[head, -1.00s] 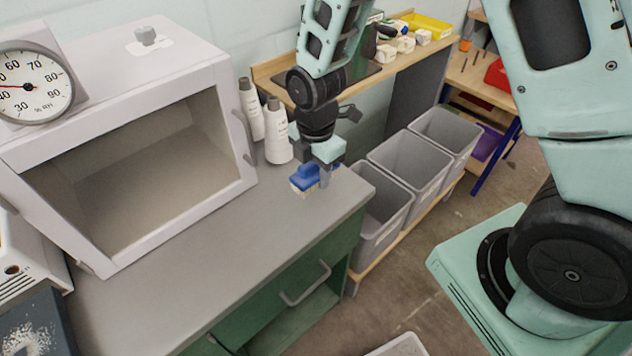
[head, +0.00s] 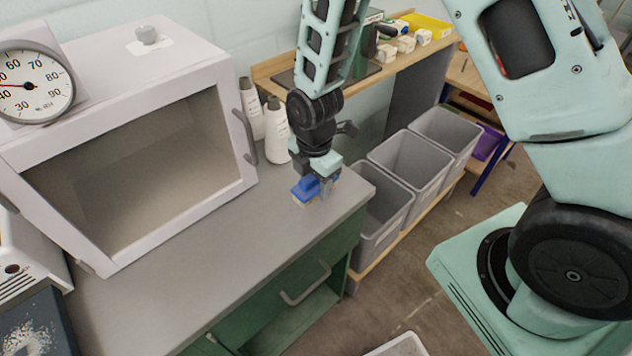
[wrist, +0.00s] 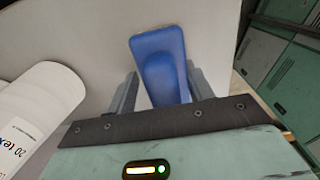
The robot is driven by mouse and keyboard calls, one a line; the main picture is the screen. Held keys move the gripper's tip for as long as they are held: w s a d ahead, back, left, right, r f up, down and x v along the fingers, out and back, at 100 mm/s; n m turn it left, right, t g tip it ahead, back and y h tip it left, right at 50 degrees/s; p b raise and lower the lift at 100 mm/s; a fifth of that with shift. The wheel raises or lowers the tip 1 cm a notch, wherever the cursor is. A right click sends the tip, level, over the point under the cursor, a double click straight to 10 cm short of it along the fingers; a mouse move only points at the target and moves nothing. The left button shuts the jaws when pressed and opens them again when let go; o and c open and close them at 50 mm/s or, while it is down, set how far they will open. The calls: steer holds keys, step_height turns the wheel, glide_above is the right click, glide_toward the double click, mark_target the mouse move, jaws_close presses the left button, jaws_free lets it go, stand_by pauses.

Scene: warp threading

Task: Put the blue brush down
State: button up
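The blue brush (head: 303,191) has a blue top and a pale yellowish underside. It is low over the grey counter near the counter's right end, and I cannot tell whether it touches the surface. My gripper (head: 325,186) points down with the brush between its fingers. In the wrist view the brush (wrist: 160,50) sticks out ahead of the gripper (wrist: 163,88), its raised handle between the two fingers. The handle lies against the right finger, with a narrow gap showing by the left one. The gripper seems shut on the brush.
The counter (head: 215,240) is clear in front of the white open-fronted cabinet (head: 55,140). Two white bottles (head: 275,140) stand behind the gripper, close to its left. Grey bins (head: 385,215) stand beyond the counter's right edge.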

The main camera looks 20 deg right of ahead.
steer(key=shift+s+d+f, duration=0.15)
steer(key=shift+s+f, duration=0.35)
steer(key=shift+s, duration=0.1)
steer(key=shift+r, duration=0.4)
steer(key=r, duration=1.1)
steer(key=shift+w+r, duration=0.2)
steer(key=shift+w, duration=0.05)
steer(key=shift+r, duration=0.35)
steer(key=shift+s+a+r, duration=0.2)
steer(key=shift+r, duration=0.05)
steer(key=s+a+r+m, duration=0.3)
steer(key=s+m, duration=0.4)
steer(key=s, duration=0.3)
steer(key=s+a+r+m, duration=0.3)
steer(key=s+r+m, duration=0.1)
steer(key=s+m, duration=0.3)
steer(key=s, duration=0.2)
steer(key=shift+s+y, duration=0.3)
steer(key=shift+s, duration=0.05)
